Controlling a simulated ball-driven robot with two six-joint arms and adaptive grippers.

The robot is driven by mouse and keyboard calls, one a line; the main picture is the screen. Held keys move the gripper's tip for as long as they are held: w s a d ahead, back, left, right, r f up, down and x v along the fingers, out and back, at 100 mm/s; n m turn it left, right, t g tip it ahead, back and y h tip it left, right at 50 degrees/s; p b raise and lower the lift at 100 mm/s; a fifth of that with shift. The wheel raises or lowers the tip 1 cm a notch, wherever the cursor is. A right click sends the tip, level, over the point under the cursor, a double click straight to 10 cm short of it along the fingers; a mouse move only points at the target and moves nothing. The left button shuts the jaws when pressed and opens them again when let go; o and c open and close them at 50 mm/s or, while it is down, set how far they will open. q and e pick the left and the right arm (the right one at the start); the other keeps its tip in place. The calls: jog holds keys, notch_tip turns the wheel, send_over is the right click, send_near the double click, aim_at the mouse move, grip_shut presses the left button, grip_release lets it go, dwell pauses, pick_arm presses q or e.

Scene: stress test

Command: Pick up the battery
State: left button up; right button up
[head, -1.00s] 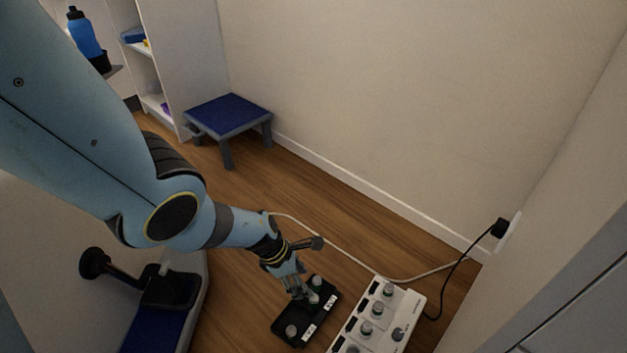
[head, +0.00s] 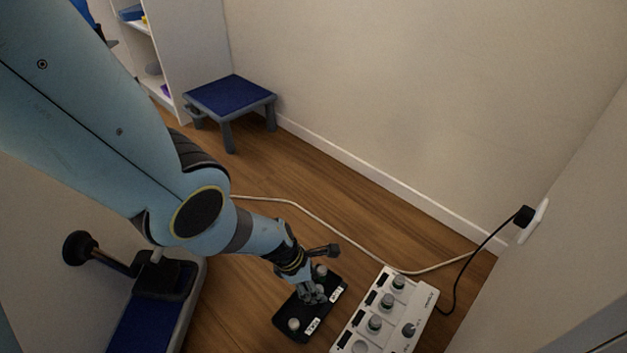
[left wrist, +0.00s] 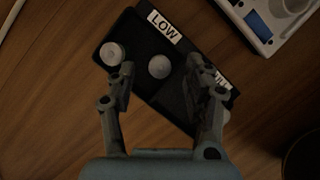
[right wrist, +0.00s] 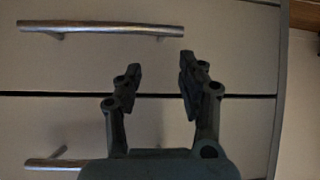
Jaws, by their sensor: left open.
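A black tray (head: 283,317) with white labels lies on the floor; the left wrist view shows LOW on one label and part of another. In that view one round-topped battery (left wrist: 113,53) is at the tray's left corner and a second battery (left wrist: 160,66) appears between my fingertips. A third round top (left wrist: 225,115) is partly hidden behind the right finger. My left gripper (head: 315,296) is open over the tray and covers part of it in the head view; contact cannot be told. My right gripper (right wrist: 160,66) is open and empty in front of drawers.
A white charger (head: 350,334) with several round-topped cells and a knob stands right of the tray. A blue-topped stool (head: 232,97) stands by the wall. Drawer handles (right wrist: 100,29) face my right gripper.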

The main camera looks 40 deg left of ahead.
pick_arm(q)
jog(key=shift+d+f+b, duration=0.25)
jog(key=shift+f+b, duration=0.15)
jog(key=shift+f, duration=0.45)
pick_arm(e)
jog(key=shift+w+a+r+t, duration=0.2)
jog(key=shift+w+t, duration=0.15)
jog(key=shift+t, duration=0.05)
jog(key=shift+w+a+r+t, duration=0.15)
jog(key=shift+w+t, duration=0.2)
jog(key=shift+t, duration=0.05)
pick_arm(q)
jog(key=shift+w, duration=0.25)
pick_arm(e)
jog(key=shift+w+a+r+t+y, duration=0.2)
jog(key=shift+w+r+t+y, duration=0.1)
jog(key=shift+r+t, duration=0.15)
pick_arm(q)
jog(key=shift+c, duration=0.2)
grip_shut()
